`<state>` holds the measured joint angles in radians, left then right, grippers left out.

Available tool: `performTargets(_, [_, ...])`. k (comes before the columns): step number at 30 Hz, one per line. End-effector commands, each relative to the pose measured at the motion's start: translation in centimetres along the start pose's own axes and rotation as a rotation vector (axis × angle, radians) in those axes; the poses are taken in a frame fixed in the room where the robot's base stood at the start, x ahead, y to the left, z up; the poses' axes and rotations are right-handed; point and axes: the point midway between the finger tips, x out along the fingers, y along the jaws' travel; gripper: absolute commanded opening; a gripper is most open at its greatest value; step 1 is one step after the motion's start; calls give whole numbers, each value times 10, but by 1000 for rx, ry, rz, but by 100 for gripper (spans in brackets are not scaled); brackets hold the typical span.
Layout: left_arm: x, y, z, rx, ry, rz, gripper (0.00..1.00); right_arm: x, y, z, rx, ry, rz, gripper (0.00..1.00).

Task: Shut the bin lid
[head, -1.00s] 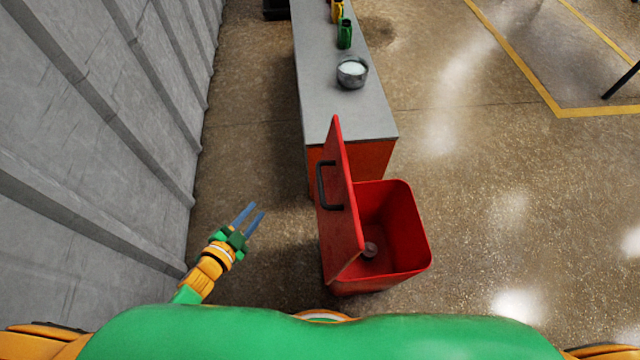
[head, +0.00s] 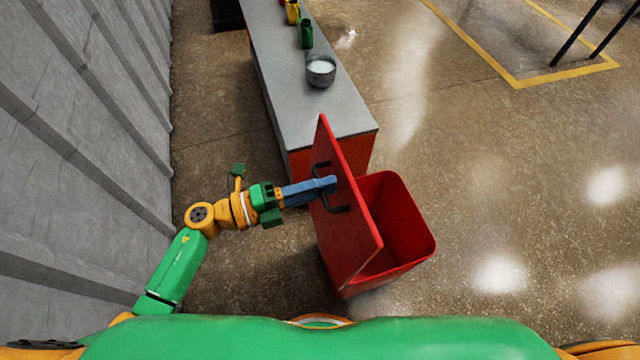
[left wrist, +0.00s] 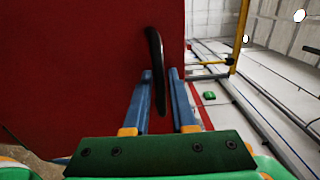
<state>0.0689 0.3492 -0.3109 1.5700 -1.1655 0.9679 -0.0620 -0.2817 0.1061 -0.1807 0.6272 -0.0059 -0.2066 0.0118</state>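The red bin (head: 405,225) stands on the floor with its red lid (head: 345,235) raised, standing steeply on the bin's left side. A dark bar handle (head: 338,209) is on the lid's left face. My left gripper (head: 331,184) is at the handle, coming from the left. In the left wrist view, its two blue fingers (left wrist: 160,73) are apart, with the black handle (left wrist: 156,50) between them and the red lid (left wrist: 80,70) behind. A gap shows beside the handle, so I see no firm grip. My right gripper is out of view.
A grey-topped bench (head: 300,115) stands just beyond the bin, bearing a metal bowl (head: 320,71) of white stuff and a green container (head: 305,34). A ribbed grey wall (head: 80,150) runs along the left. Floor right of the bin is clear.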

Motion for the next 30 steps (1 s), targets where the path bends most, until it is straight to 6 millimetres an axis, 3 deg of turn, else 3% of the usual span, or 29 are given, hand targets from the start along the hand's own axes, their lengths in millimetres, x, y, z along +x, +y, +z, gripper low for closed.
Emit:
performTargets(1, [0, 0, 0, 0, 0, 0, 8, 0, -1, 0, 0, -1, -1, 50])
performTargets(2, [0, 0, 0, 0, 0, 0, 0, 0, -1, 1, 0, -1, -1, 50])
performTargets(30, [0, 1, 0, -2, -1, 1, 0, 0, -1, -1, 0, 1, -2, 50])
